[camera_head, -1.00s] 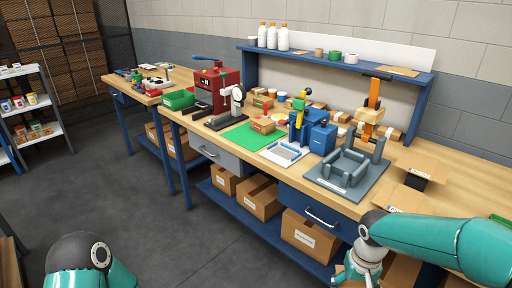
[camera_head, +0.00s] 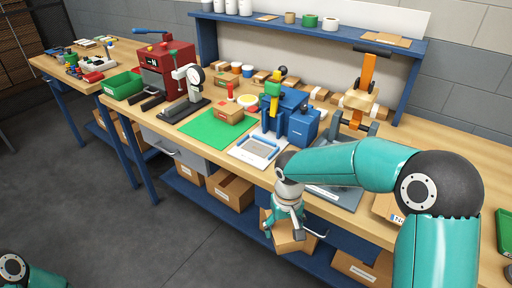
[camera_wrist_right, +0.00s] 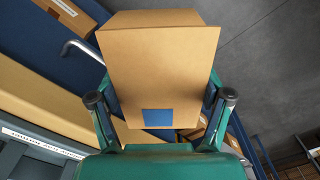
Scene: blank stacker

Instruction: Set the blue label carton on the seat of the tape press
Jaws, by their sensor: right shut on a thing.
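My right gripper (camera_head: 287,222) is shut on a brown carton (camera_head: 292,242), held in the air before the bench front. In the right wrist view the carton (camera_wrist_right: 160,62) sits between both fingers (camera_wrist_right: 160,98), with a blue label (camera_wrist_right: 158,118) on its near face. What looks like the tape press, with an orange column (camera_head: 366,72) and grey base plate (camera_head: 345,196), stands on the bench. My right arm hides much of its grey seat. Part of my left arm shows at the bottom left; its gripper is out of view.
On the bench (camera_head: 240,168) stand a blue fixture (camera_head: 302,127), a white-framed tray (camera_head: 258,150), a green mat (camera_head: 205,128) with a carton, a gauge stand (camera_head: 190,95) and a red press (camera_head: 163,68). The floor in front is clear.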

